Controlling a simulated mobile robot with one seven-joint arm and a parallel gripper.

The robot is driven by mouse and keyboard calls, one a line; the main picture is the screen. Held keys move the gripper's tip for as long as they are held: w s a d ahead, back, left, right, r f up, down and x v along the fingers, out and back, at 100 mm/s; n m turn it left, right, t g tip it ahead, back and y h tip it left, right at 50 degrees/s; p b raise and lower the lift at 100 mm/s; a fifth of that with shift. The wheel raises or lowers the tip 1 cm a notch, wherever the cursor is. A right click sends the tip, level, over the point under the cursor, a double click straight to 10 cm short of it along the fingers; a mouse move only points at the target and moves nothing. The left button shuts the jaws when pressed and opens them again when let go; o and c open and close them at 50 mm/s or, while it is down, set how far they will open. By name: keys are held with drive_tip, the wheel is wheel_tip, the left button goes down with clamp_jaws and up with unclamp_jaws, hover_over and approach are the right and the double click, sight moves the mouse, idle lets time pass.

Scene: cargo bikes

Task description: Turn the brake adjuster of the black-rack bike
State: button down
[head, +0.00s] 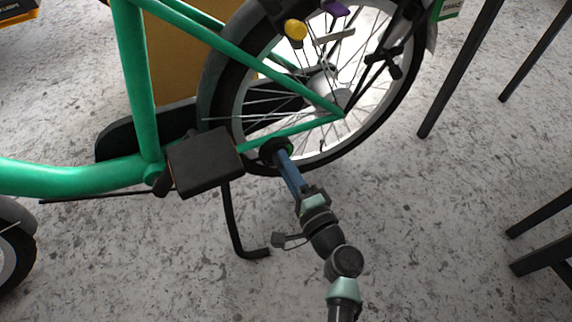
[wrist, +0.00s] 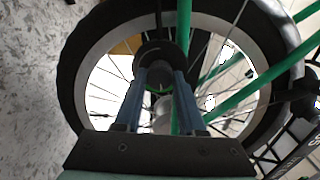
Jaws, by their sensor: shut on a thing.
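The bike with the green frame (head: 143,85) stands across the head view, its spoked rear wheel at the upper middle. A dark round knob (head: 268,147), which looks like the brake adjuster, sits low beside that wheel. In the wrist view the knob (wrist: 160,50) is a black disc with a dark hub. My gripper (head: 284,160) reaches up to it from the lower right. In the wrist view the two blue fingers of my gripper (wrist: 160,76) are on either side of the knob, shut on it. The fingertips partly hide it. The rack's colour cannot be told here.
A black block-shaped part (head: 205,160) and a kickstand (head: 234,225) are left of my gripper. A yellow knob (head: 295,29) and a purple part (head: 335,9) are higher up by the wheel. Dark bars (head: 462,70) stand at the right. Speckled floor between is clear.

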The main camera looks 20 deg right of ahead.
idle(0.4)
drive_tip(key=c, duration=0.5)
unclamp_jaws()
drive_tip(key=s+p, duration=0.5)
drive_tip(key=s, duration=0.8)
drive_tip(key=shift+d, duration=0.25)
